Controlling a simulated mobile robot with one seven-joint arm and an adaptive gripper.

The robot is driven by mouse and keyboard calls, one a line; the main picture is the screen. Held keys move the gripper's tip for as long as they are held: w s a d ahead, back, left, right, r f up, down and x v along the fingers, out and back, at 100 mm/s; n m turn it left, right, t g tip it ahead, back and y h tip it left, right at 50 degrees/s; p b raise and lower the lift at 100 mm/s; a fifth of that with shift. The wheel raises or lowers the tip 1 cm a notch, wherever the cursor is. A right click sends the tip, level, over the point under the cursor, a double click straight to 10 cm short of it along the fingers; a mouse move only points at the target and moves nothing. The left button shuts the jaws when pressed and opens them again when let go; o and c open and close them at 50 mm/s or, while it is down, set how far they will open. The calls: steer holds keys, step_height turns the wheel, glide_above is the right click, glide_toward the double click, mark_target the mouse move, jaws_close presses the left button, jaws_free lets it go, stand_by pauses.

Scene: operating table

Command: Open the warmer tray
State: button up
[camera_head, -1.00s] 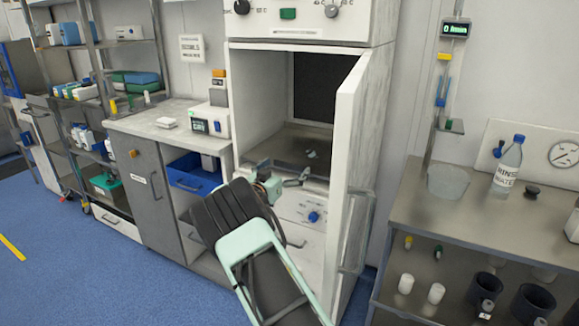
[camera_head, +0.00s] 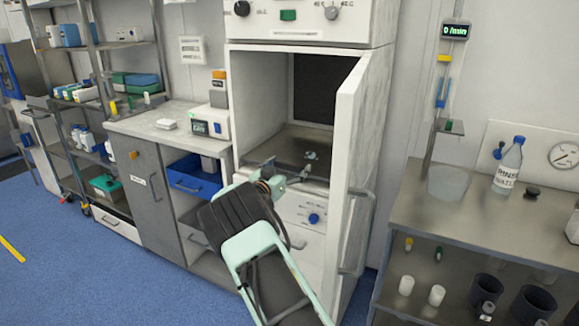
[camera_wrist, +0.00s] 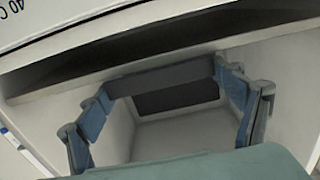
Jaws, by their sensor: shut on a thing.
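The warmer (camera_head: 262,90) is a white cabinet, and its upper door (camera_head: 361,130) stands open to the right. Inside lies a dark metallic tray (camera_head: 285,146) on the compartment floor. My gripper (camera_head: 290,172) is at the front of the compartment, at the tray's front edge. In the wrist view my gripper (camera_wrist: 160,90) has its blue-grey fingers on either side of a dark grey bar (camera_wrist: 160,77), shut on it. The bar seems to belong to the tray, but the exact contact is hard to see. My arm hides part of the warmer's lower front.
The open door's handle (camera_head: 362,230) is to the right of my arm. A steel bench (camera_head: 480,225) with a bottle stands at the right. A blue drawer (camera_head: 192,178) juts out at the left, under the counter (camera_head: 150,125). Blue floor (camera_head: 90,270) is clear at the left front.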

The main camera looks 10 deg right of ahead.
steer(key=shift+c, duration=0.7)
steer(key=shift+s+a, duration=0.15)
steer(key=shift+s, duration=0.05)
steer(key=p+v, duration=0.2)
steer(key=v, duration=2)
steer(key=shift+s+a+p, duration=0.15)
steer(key=shift+s+p, duration=0.05)
steer(key=shift+p, duration=0.2)
steer(key=o, duration=1.6)
steer(key=v, duration=1.2)
